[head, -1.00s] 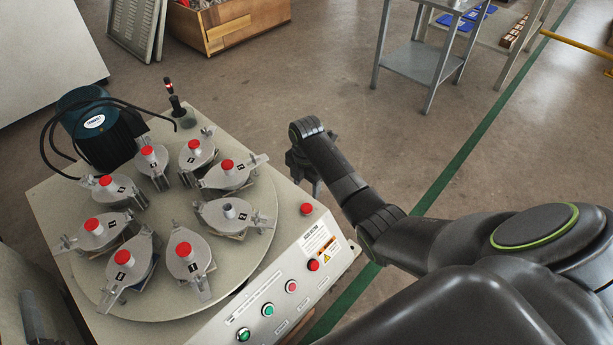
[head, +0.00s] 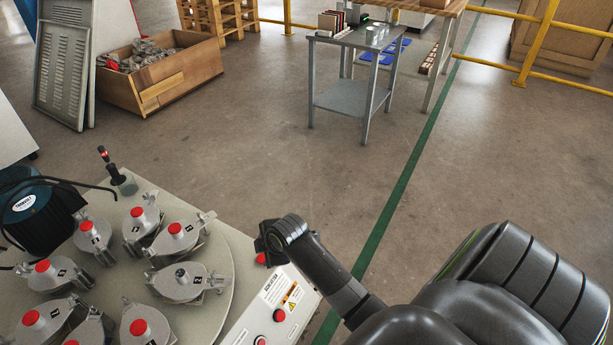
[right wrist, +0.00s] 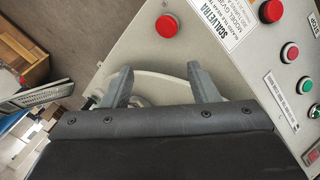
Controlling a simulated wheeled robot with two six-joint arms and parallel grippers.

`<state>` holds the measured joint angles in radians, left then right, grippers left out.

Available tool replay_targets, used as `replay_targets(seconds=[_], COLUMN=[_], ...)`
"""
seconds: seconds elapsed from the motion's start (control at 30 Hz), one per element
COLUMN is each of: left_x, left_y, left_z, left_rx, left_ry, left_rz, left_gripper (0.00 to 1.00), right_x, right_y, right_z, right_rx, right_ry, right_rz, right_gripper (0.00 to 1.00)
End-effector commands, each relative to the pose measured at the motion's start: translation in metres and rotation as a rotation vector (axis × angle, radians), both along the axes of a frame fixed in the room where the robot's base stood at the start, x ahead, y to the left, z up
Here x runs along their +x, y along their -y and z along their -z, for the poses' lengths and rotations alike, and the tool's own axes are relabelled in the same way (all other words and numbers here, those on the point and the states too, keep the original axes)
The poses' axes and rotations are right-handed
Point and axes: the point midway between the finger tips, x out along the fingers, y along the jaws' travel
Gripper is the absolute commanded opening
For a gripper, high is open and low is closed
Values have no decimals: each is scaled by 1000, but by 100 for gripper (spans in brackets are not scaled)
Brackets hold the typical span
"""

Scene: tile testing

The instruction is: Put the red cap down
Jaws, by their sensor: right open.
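A red cap (head: 261,258) rests on the pale machine deck near its far right corner, beside the control panel. The right wrist view also shows this round red piece (right wrist: 167,26) beyond my fingers and apart from them. My right gripper (head: 267,238) is just behind it in the head view. In the right wrist view the gripper (right wrist: 160,86) has its two fingers spread, with nothing between them. Several similar red caps (head: 139,327) sit on grey clamped pots on the round turntable (head: 225,285). One pot (head: 187,284) has no red cap, its dark centre showing. My left gripper is out of view.
The control panel (head: 265,310) has red buttons and a label. A dark motor (head: 35,215) with cables stands at the left. A wooden crate (head: 165,75) and a grey metal table (head: 350,95) stand farther back. Open floor lies between.

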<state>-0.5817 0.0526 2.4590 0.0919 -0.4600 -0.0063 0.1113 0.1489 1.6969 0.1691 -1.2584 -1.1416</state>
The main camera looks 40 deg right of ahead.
Motion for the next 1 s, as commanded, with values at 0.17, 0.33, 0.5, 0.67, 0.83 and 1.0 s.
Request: replay_targets(seconds=[0.17,0.33,0.5,0.67,0.83,1.0], left_x=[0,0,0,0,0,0], left_y=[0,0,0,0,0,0], left_z=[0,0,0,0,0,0], left_rx=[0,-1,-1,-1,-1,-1], left_ry=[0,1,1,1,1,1], left_rz=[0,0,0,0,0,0], left_gripper=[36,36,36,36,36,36], right_x=[-43,-87,-129,-153,-160,-159], right_y=[0,4,9,12,13,13], right_z=[-33,-89,-152,-191,-203,-203], right_rx=[229,500,762,918,967,966], right_ry=[250,486,678,778,807,806], right_rz=[298,536,689,748,762,761], right_gripper=[54,54,54,54,54,54])
